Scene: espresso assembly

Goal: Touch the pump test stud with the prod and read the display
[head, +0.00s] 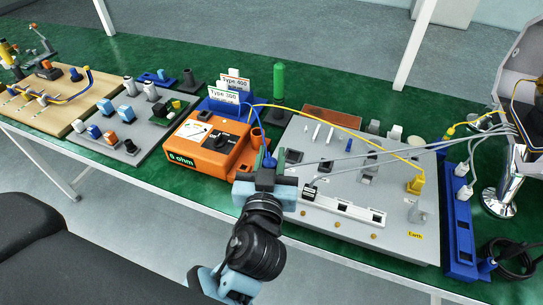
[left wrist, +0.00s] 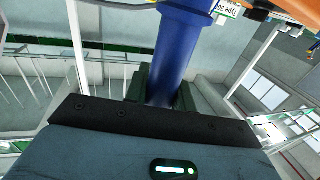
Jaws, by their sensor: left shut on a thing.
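My left gripper (head: 268,172) is shut on the blue prod (head: 268,158), beside the right front corner of the orange meter (head: 205,160). In the left wrist view the prod is a thick blue cylinder (left wrist: 182,45) between the two dark fingers (left wrist: 165,90). The prod's tip is hidden in both views. The meter's front display (head: 181,159) reads "5 ohm". A grey panel (head: 330,235) lies right of the gripper, with small brass studs (head: 339,225) along its front edge. I cannot tell which is the pump test stud. My right gripper is not in view.
A yellow cable runs over the panel to a yellow plug (head: 416,186) near the "Earth" label (head: 416,235). A blue socket strip (head: 460,225) stands at the right. Grey cables cross above the panel. Parts boards (head: 60,105) lie at the left.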

